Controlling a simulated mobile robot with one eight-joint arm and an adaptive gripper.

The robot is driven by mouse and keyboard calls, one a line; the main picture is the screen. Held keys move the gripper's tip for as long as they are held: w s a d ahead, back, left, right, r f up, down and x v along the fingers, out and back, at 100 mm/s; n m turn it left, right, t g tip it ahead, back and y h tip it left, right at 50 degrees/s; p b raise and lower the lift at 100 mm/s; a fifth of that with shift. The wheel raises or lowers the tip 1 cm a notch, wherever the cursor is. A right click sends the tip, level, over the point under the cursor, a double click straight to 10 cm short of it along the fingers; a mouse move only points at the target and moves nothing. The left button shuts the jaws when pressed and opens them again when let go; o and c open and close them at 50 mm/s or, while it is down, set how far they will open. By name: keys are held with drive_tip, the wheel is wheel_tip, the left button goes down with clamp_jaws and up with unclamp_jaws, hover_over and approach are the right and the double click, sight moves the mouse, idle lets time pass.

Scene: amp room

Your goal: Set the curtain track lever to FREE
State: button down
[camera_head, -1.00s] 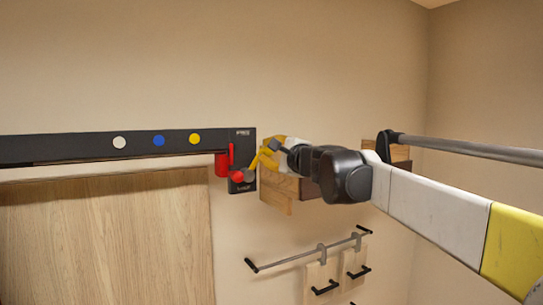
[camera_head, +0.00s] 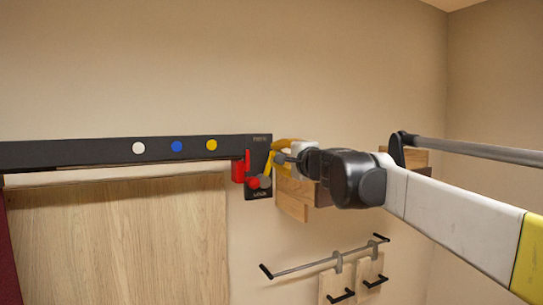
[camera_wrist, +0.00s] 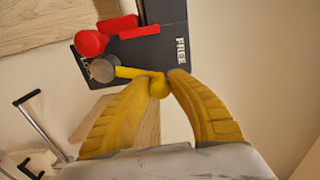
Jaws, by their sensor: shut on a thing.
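The curtain track's black end plate (camera_head: 258,150) is on the wall. In the wrist view the plate (camera_wrist: 160,60) reads FREE at its right end and LOCK, partly covered, near the grey pivot (camera_wrist: 103,68). The yellow lever (camera_wrist: 130,72) runs from this pivot toward the FREE side, angled toward the plate's edge, and ends in a yellow ball knob (camera_wrist: 159,87). My gripper (camera_wrist: 164,80) has its yellow fingers shut on the knob.
Red parts (camera_wrist: 91,43) sit beside the pivot. The black track (camera_head: 95,153) with white, blue and yellow dots runs left above a wooden panel (camera_head: 130,230). Wooden blocks (camera_head: 292,203) are behind my gripper. A grey rod (camera_head: 470,150) and a lower hook rail (camera_head: 310,265) are to the right.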

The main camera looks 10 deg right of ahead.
drive_tip(key=c, duration=1.2)
unclamp_jaws()
drive_tip(key=shift+r, duration=0.1)
drive_tip(key=shift+w+a, duration=0.1)
drive_tip(key=shift+a, duration=0.05)
drive_tip(key=v, duration=1.2)
